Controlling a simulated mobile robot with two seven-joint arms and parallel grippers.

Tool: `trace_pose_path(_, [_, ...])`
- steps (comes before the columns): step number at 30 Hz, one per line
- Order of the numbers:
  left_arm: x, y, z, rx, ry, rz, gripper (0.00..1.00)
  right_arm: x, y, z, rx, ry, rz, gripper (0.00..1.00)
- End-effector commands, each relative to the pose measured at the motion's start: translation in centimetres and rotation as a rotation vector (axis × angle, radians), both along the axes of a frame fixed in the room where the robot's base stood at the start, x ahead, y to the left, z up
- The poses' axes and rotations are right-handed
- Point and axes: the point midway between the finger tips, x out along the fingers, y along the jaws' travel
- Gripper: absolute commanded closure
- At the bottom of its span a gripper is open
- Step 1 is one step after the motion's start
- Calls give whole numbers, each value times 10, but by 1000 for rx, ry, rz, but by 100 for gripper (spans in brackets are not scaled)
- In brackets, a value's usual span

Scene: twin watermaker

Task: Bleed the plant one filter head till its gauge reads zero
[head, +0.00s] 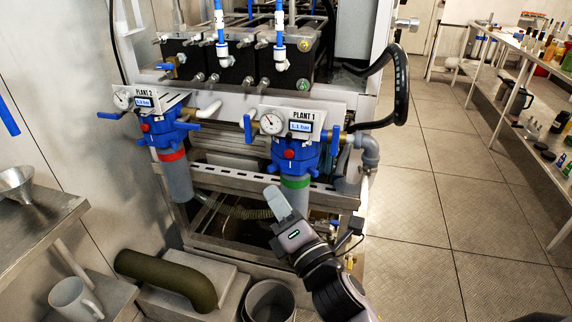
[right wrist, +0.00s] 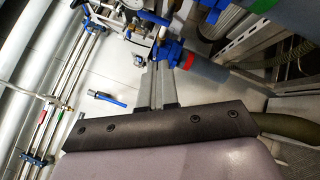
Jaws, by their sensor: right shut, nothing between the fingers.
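The plant 1 filter head (head: 294,154) is blue, with a red button (head: 289,153) on its front and a green-ringed grey bowl (head: 295,190) below. Its round gauge (head: 271,124) and a small display (head: 300,127) sit on the PLANT 1 panel; the display's unit is bar, and its digits look like 1.1 or 5.1. My right gripper (head: 277,201) is shut and empty, in front of and below the head, overlapping the bowl's left edge in the picture. Its shut fingers (right wrist: 156,84) also show in the right wrist view. My left gripper is not in view.
The plant 2 filter head (head: 158,128), with a red-ringed bowl, hangs to the left. A bucket (head: 270,301), a dark green bent hose (head: 168,276) and a mug (head: 75,298) are low in front. A metal funnel (head: 15,182) stands at left. The tiled floor at right is clear.

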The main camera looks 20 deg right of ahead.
Motion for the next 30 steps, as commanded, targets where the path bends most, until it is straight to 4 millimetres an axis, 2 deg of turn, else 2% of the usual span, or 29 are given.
trace_pose_path(6, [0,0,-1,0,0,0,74,2,3,10,-60,-39,-10,100])
trace_pose_path(19, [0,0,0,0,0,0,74,5,1,10,-62,-39,-11,100])
trace_pose_path(23, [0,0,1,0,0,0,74,14,-5,10,-64,-40,-10,100])
trace_pose_path(30, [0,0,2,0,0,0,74,42,-24,10,-64,-40,-10,100])
